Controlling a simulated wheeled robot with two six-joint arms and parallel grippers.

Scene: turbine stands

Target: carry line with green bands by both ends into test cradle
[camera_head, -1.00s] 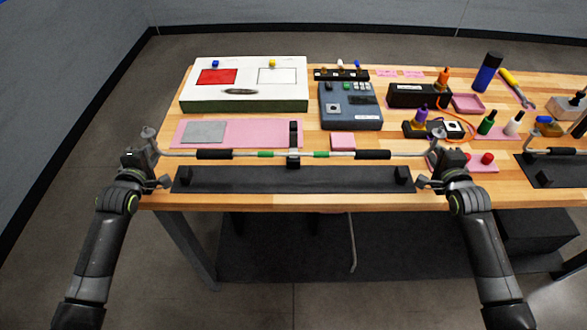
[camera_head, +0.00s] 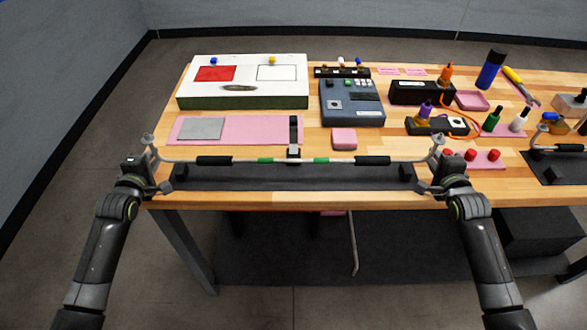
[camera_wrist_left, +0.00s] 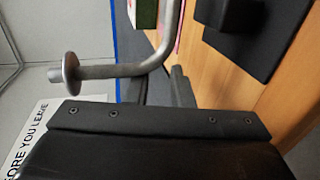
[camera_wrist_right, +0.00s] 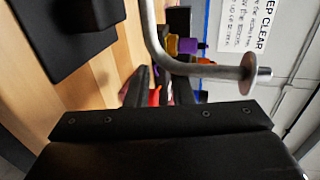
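The line with green bands (camera_head: 293,160) is a thin grey pipe with black sleeves and two green bands. It lies level from left to right, and its bent ends carry small round flanges. My left gripper (camera_head: 150,178) is shut on its left end, and my right gripper (camera_head: 440,178) on its right end. The bent ends show close up in the left wrist view (camera_wrist_left: 150,65) and the right wrist view (camera_wrist_right: 155,45). The black test cradle (camera_head: 290,179) with end blocks is just below the line. Whether they touch is unclear.
Behind the line stand a black upright (camera_head: 294,130), a pink mat (camera_head: 250,130) with a grey plate, and a blue-grey tester (camera_head: 352,102). A white-topped box (camera_head: 243,80) is at the back left. Bottles, red caps and a second cradle (camera_head: 550,170) crowd the right.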

